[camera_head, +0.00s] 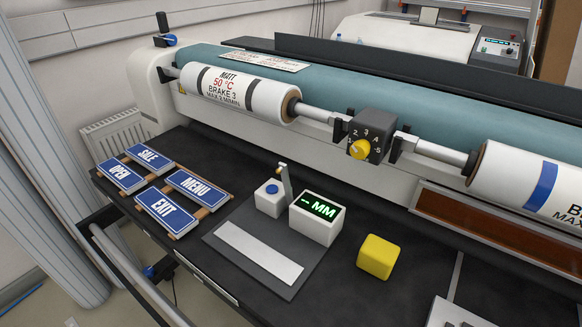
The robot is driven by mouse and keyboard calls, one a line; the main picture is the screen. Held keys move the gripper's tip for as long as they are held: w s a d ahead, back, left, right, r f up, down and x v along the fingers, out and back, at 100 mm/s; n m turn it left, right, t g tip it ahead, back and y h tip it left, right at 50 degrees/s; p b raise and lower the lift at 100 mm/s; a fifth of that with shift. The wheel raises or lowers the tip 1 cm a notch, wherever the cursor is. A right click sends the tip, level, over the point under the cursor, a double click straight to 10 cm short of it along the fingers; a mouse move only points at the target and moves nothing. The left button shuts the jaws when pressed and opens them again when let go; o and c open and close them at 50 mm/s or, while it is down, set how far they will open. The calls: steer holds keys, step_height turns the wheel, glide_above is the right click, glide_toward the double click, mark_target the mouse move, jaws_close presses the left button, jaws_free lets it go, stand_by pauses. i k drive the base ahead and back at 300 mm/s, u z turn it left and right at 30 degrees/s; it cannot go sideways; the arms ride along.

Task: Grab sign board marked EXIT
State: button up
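The EXIT sign board (167,211) is a blue plate with a white border and white letters. It lies face up on thin wooden strips at the front left of the black worktop. The MENU sign (194,188) lies to its upper right, the OPEN sign (121,176) to its upper left, and the SALE sign (149,157) farthest back. All are similar blue plates with narrow gaps between them. The whole face of the EXIT sign shows. My gripper is not in view.
Right of the signs, a grey mat (222,246) carries a gauge with an "-- MM" display (318,212). A yellow block (378,257) stands farther right. A laminator with rollers (237,91) runs along the back. A metal rail (112,262) passes the worktop's front left edge.

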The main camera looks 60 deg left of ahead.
mark_target(173, 218)
steer(key=u, duration=2.4)
steer(key=k, duration=0.45)
steer(key=u, duration=1.15)
steer(key=i, duration=1.4)
steer(key=z, duration=0.65)
